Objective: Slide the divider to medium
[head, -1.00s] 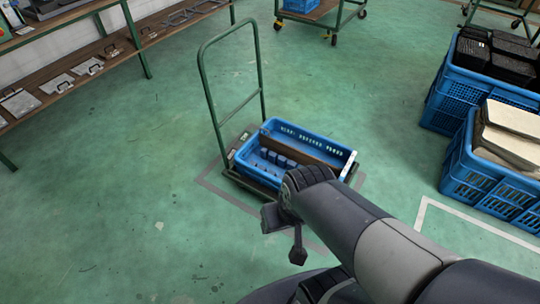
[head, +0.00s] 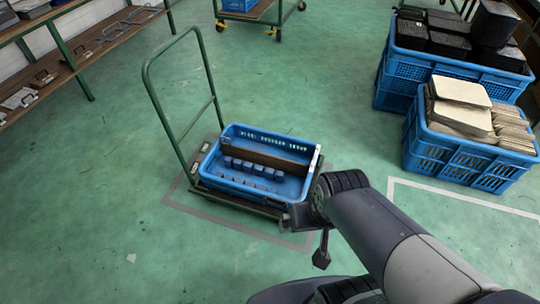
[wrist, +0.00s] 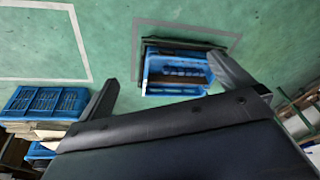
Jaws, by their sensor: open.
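The divider (head: 264,155) is a brown strip standing lengthwise inside a blue tray (head: 231,187). A row of small dark blue blocks (head: 250,167) lies along its near side. The tray sits on a low trolley with a tall green handle.
Blue crates with dark blocks (head: 459,80) and pale slabs (head: 423,148) stand at the right. A shelf bench (head: 60,75) runs along the left. A wheeled cart (head: 262,14) is at the back. Green floor is clear around the trolley.

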